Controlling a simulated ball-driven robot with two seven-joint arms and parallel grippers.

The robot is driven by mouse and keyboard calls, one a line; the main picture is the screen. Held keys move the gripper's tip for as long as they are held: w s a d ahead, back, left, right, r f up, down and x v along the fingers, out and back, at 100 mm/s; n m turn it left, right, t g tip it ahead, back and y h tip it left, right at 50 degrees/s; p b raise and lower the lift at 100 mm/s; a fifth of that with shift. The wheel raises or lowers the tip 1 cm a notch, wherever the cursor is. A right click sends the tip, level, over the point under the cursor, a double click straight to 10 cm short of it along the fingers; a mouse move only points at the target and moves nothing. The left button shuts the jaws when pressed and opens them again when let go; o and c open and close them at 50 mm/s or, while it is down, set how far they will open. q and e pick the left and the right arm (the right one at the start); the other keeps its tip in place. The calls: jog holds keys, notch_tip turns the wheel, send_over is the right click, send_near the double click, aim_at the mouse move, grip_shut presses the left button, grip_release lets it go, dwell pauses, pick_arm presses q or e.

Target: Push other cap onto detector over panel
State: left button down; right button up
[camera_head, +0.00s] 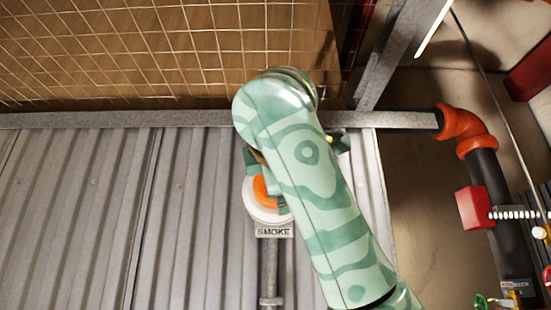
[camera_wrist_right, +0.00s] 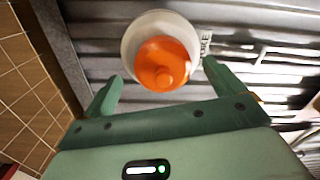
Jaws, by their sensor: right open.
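A round white detector (camera_head: 258,211) is on the grey corrugated surface, above a "SMOKE" label (camera_head: 274,231). An orange cap (camera_head: 263,189) is at the detector's face, partly hidden by my right arm in the head view. In the right wrist view the orange cap (camera_wrist_right: 162,64) lies over the white detector (camera_wrist_right: 140,27), whose rim shows around its upper side. I cannot tell how fully the cap is seated. My right gripper (camera_wrist_right: 162,76) is open, one finger on each side of the cap, with gaps between them. My left gripper is not in view.
A metal beam (camera_head: 90,120) separates the corrugated surface from a wire mesh (camera_head: 150,50). A dark pipe with an orange elbow (camera_head: 462,124) and a red box (camera_head: 474,208) are at the right. A thin conduit (camera_head: 271,270) runs from the label.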

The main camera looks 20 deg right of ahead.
jog(key=b+v, duration=0.6)
jog(key=v, duration=0.9)
